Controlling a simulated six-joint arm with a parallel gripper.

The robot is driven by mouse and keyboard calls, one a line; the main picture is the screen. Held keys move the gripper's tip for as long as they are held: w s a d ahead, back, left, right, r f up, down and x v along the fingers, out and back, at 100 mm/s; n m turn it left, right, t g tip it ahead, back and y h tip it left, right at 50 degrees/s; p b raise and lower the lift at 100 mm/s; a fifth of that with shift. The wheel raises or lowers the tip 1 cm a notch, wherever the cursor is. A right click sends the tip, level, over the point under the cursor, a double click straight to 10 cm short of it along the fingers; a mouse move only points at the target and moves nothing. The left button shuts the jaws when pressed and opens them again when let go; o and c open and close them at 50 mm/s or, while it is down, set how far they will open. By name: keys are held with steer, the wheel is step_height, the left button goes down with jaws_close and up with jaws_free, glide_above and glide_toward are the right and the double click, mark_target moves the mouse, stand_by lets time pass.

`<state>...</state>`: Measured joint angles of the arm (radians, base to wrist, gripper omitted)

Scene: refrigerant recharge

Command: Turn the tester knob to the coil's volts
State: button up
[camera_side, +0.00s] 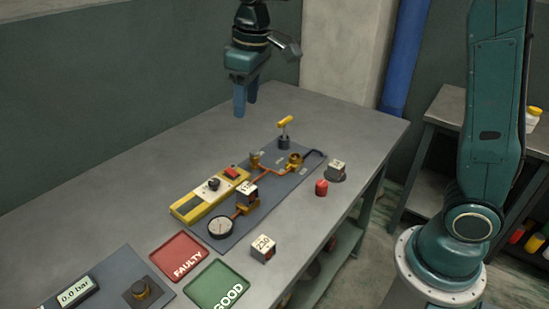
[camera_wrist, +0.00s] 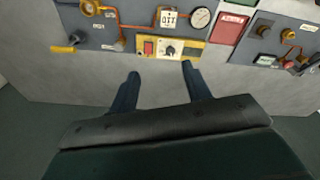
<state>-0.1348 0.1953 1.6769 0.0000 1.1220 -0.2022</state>
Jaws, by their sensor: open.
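My gripper (camera_side: 246,106) is open and empty, well above the bench and behind the tester, touching nothing.
A loose coil marked 230 (camera_side: 263,248) stands near the front edge, another coil (camera_side: 337,169) at right by a red cap (camera_side: 321,187). A gauge (camera_side: 221,227), yellow-handled valve (camera_side: 285,124), FAULTY tray (camera_side: 165,251) and GOOD tray (camera_side: 216,271) surround the tester. Bench behind is clear.

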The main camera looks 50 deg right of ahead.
steer(key=n+g, duration=0.2)
glide_above(214, 181)
step_height(214, 181, down, 9)
steer(key=shift+r, duration=0.15)
step_height(214, 181, down, 14)
steer(key=shift+r, duration=0.1)
stand_by(0.4)
steer(key=c, duration=1)
